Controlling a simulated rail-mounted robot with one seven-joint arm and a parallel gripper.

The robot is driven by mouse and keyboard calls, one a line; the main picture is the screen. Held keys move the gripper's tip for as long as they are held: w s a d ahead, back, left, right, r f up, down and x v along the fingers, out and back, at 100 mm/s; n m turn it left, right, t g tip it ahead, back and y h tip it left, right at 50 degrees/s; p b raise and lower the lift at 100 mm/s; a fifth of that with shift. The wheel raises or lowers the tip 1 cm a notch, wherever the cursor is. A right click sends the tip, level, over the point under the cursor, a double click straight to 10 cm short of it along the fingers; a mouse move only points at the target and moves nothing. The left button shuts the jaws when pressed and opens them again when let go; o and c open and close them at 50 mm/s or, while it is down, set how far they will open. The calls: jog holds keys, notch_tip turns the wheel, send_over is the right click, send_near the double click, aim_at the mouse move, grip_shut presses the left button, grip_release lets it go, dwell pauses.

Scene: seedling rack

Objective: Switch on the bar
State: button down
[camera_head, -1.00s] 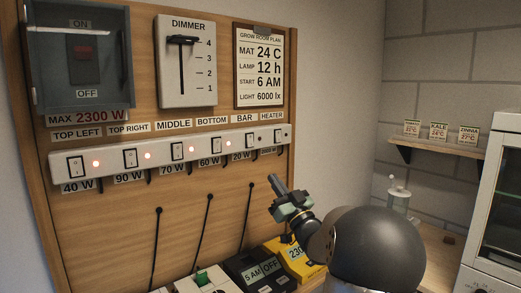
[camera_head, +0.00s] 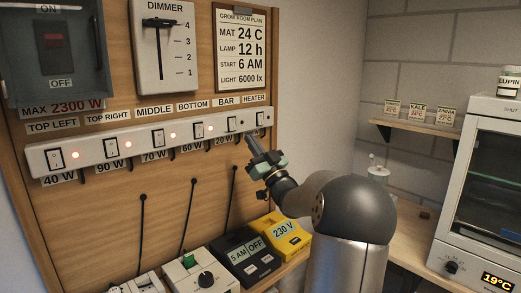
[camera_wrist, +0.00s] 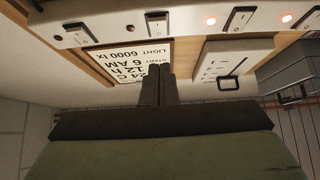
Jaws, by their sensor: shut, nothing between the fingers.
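The white switch strip (camera_head: 92,157) runs across the wooden board. The BAR label (camera_head: 226,100) sits above the bar switch (camera_head: 231,124). The bar's small lamp (camera_head: 242,122) is dark. In the wrist view, which is upside down, the bar switch (camera_wrist: 157,20) shows with its dark lamp (camera_wrist: 130,28). My gripper (camera_head: 252,140) is shut and empty, at the strip's lower edge between the bar and heater switches in the head view. Its fingers (camera_wrist: 160,70) overlap the plan sheet in the wrist view. I cannot tell whether the tips touch the strip.
Lamps of the four left switches glow red; the heater switch (camera_head: 260,119) is right of the bar. The dimmer (camera_head: 165,55) and breaker box (camera_head: 54,60) are above. The yellow 230 V box (camera_head: 286,238) and black timer (camera_head: 247,262) stand below. A white cabinet (camera_head: 482,180) is at right.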

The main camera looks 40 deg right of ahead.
aim_at(233, 126)
jog(key=w+p, duration=0.1)
jog(key=w, duration=0.1)
jog(key=w+r+p, duration=0.1)
jog(key=w, duration=0.2)
jog(key=shift+w+r, duration=0.1)
jog(key=shift+r, duration=0.1)
jog(key=shift+w+f, duration=0.1)
jog(key=shift+w, duration=0.25)
jog(key=shift+f, duration=0.1)
